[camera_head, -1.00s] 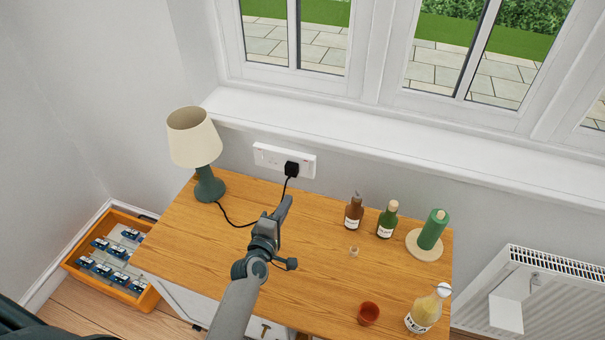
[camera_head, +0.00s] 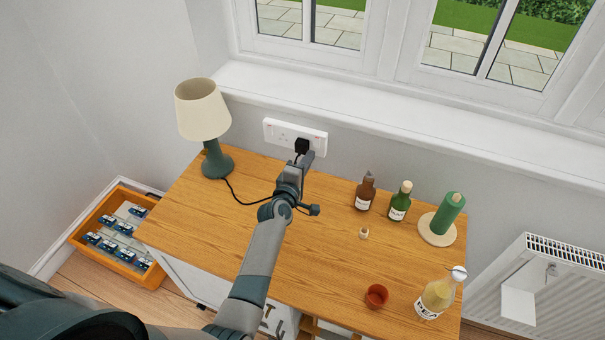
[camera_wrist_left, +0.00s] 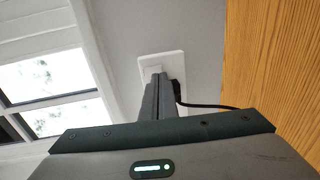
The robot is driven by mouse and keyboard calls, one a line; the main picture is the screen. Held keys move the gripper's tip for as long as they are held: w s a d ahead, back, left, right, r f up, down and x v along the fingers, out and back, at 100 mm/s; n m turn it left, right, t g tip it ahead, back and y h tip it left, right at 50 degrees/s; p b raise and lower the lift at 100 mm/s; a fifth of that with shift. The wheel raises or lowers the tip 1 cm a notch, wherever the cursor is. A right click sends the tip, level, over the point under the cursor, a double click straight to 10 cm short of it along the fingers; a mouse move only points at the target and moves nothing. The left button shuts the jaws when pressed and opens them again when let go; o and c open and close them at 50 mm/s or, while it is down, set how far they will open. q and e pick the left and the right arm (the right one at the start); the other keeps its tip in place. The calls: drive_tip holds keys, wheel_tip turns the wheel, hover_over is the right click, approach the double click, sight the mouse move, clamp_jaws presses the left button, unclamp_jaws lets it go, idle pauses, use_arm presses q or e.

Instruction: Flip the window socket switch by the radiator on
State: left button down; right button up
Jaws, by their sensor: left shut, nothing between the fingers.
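The white double wall socket (camera_head: 283,132) is on the wall under the window sill, behind the wooden cabinet top. A black plug (camera_head: 302,146) sits in its right half, with a black cable running to the lamp. My left gripper (camera_head: 306,160) is shut and empty, its fingertips just in front of the plug side of the socket. In the left wrist view the fingers (camera_wrist_left: 158,88) point at the socket plate (camera_wrist_left: 174,62) and cover part of it. I cannot tell whether they touch it, nor the switch positions. My right gripper is not in view.
A table lamp (camera_head: 204,120) stands left of the socket. The radiator (camera_head: 560,290) is at far right, an orange crate (camera_head: 119,236) at lower left.

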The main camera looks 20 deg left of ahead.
sight(316, 147)
use_arm(q)
drive_tip(key=shift+w+f+b, duration=0.15)
drive_tip(key=shift+w+b, duration=0.1)
drive_tip(key=shift+w, duration=0.35)
drive_tip(key=shift+w+f+b, duration=0.15)
drive_tip(key=shift+w+b, duration=0.1)
drive_tip(key=shift+w, duration=0.9)
